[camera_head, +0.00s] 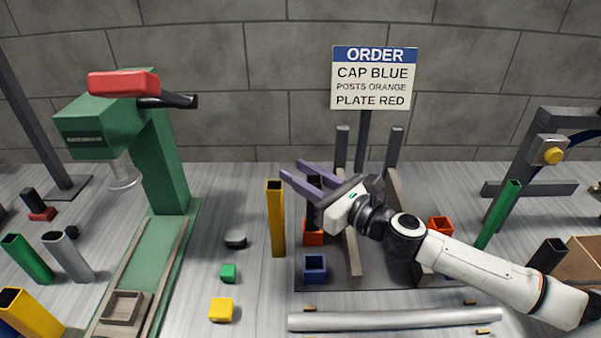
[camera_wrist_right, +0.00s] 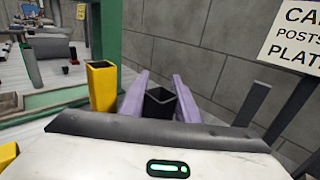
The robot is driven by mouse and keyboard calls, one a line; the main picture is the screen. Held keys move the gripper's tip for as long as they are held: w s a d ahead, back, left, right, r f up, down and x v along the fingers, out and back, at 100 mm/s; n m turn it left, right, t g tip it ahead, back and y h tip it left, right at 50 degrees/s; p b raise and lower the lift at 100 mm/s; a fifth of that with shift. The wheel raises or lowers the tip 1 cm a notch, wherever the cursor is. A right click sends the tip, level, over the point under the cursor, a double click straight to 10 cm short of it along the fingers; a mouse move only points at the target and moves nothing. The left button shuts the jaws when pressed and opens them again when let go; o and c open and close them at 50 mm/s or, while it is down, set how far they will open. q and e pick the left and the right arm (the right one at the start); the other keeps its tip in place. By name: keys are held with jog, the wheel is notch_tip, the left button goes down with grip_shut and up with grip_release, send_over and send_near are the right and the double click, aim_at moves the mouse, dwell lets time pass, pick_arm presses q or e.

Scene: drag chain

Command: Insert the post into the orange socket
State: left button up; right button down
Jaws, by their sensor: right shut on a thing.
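My right gripper (camera_head: 292,168) has purple fingers and reaches in from the right. It is shut on a black, square, hollow post (camera_head: 313,213), held near its top. In the right wrist view the post (camera_wrist_right: 160,102) stands between the two fingers. The post looks upright, with its lower end at the orange socket (camera_head: 313,239) on the dark plate. I cannot tell whether it is inside the socket or just above it. A second orange-red socket (camera_head: 440,225) is on the plate's right side. My left gripper is not in view.
A yellow post (camera_head: 276,220) stands close left of the gripper; it also shows in the right wrist view (camera_wrist_right: 101,87). A blue socket (camera_head: 315,270) sits in front. A sign (camera_head: 374,78) stands behind. A grey bar (camera_head: 395,318) lies at the front, a green press (camera_head: 163,160) at left.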

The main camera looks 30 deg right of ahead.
jog(key=shift+f, duration=0.3)
jog(key=c, duration=1.3)
grip_release()
jog(key=shift+b+v, duration=0.9)
jog(key=shift+v, duration=4.3)
